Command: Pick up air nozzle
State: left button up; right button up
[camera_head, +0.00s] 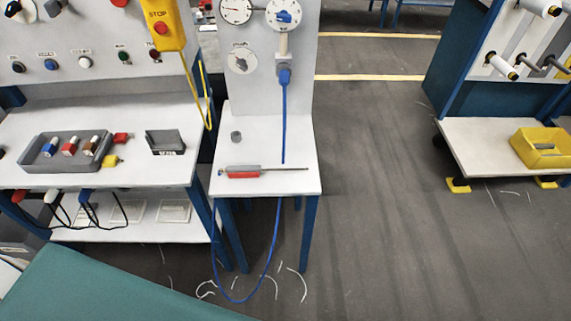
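The air nozzle (243,172) lies flat on the small white table (272,148) in the head view. It has a red and grey body on the left and a long thin dark tube pointing right. A blue hose (284,120) hangs from a fitting under the right gauge down to the table, and a loop of it (240,302) sags below the table to the floor. Neither of my grippers shows in this view.
A small grey cylinder (236,136) stands behind the nozzle. The left bench (100,110) holds a grey tray (38,160) of coloured parts and a dark holder (165,142). A yellow pendant (163,22) hangs above. A cart with a yellow bin (541,158) stands right. The floor between is clear.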

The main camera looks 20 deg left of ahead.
aim_at(247, 169)
jog(key=l+u, duration=0.25)
jog(key=u, duration=0.2)
jog(key=i+l+u, duration=0.1)
jog(key=l+u, duration=0.5)
jog(key=u, duration=0.7)
